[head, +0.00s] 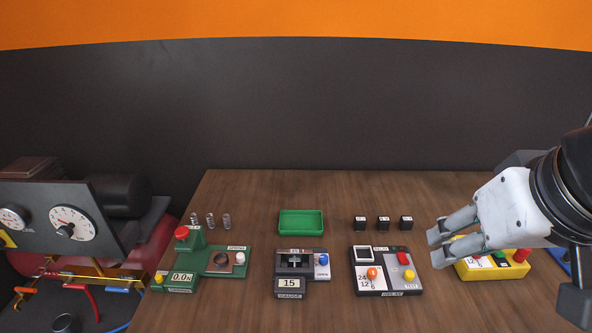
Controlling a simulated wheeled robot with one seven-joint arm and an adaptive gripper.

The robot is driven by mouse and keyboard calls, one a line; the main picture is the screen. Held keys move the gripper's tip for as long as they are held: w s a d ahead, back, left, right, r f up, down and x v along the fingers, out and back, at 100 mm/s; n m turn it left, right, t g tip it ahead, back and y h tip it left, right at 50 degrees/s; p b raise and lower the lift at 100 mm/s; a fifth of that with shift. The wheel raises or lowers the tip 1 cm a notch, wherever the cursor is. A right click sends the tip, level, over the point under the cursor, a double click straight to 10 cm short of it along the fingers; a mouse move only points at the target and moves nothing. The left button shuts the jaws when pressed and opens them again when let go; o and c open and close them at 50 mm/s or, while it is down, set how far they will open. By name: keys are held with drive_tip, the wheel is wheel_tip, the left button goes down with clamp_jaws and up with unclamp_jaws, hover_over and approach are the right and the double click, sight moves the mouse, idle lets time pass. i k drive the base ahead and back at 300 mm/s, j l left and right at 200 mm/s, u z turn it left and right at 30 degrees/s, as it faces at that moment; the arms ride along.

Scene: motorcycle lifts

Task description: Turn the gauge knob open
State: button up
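The device labelled GAUGE (290,295) stands on the wooden bench near the middle of the head view. It is dark, with a slot on top and a display reading 15. A round blue knob (323,259) sits on its right side, on a light base. Which way the knob is turned cannot be made out. My gripper (434,249) is at the right, well to the right of the gauge device and above the bench. Its two grey fingers point left with a gap between them and nothing visible in it. It partly hides a yellow box.
A green device (215,258) stands left of the gauge, and a panel with coloured knobs (386,270) stands right of it. The yellow box (495,268) is under my gripper. A green tray (301,222), springs and three black cubes lie behind. A dial panel (55,215) is far left.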

sight(323, 258)
drive_tip(key=u, duration=0.35)
drive_tip(key=k+j+z, duration=0.15)
drive_tip(key=j, duration=0.25)
drive_tip(key=k+j+z, duration=0.15)
drive_tip(key=k+j, duration=0.15)
drive_tip(key=i+j+u, duration=0.15)
drive_tip(key=j, duration=0.2)
drive_tip(key=i+j+u, duration=0.1)
drive_tip(key=j, duration=0.25)
drive_tip(key=i+j+u, duration=0.15)
drive_tip(key=j, duration=0.2)
drive_tip(key=i, duration=0.05)
